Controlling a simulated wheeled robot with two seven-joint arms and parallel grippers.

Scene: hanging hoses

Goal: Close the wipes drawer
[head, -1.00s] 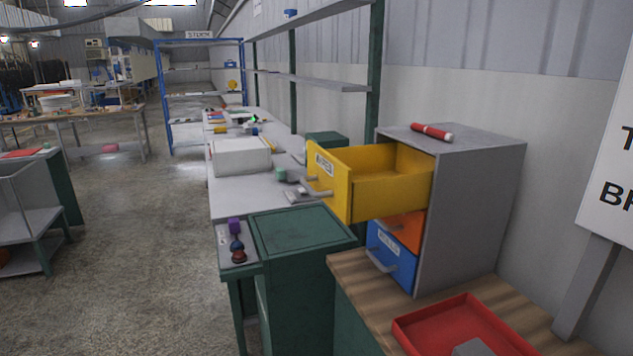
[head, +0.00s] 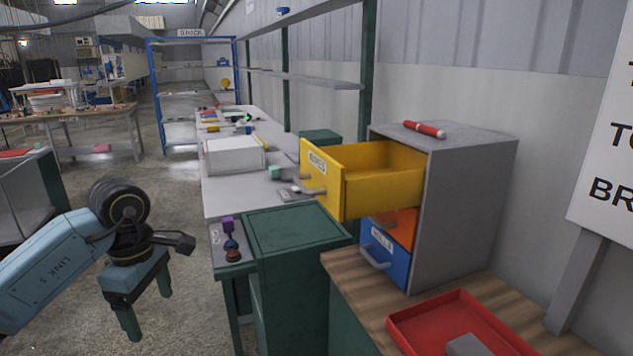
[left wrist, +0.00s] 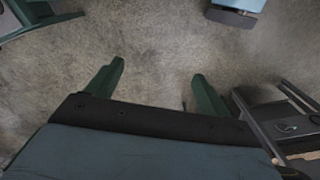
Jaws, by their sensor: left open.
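A yellow drawer (head: 381,187) with a white label and a grey handle is pulled far out of the top of a grey cabinet (head: 465,210). The label's writing is too small to read surely. Below it are an orange drawer (head: 399,224) and a blue drawer (head: 387,262), both nearly flush or shut. My left gripper (head: 148,315) is open and empty, pointing down over the floor, well left of the cabinet. Its two green fingers show apart in the left wrist view (left wrist: 155,90). My right gripper is not in view.
The cabinet stands on a wooden top (head: 365,305) beside a red tray (head: 460,310). A red marker (head: 425,130) lies on the cabinet. A green cabinet (head: 295,235) and a long grey bench (head: 228,190) lie between my left gripper and the drawer.

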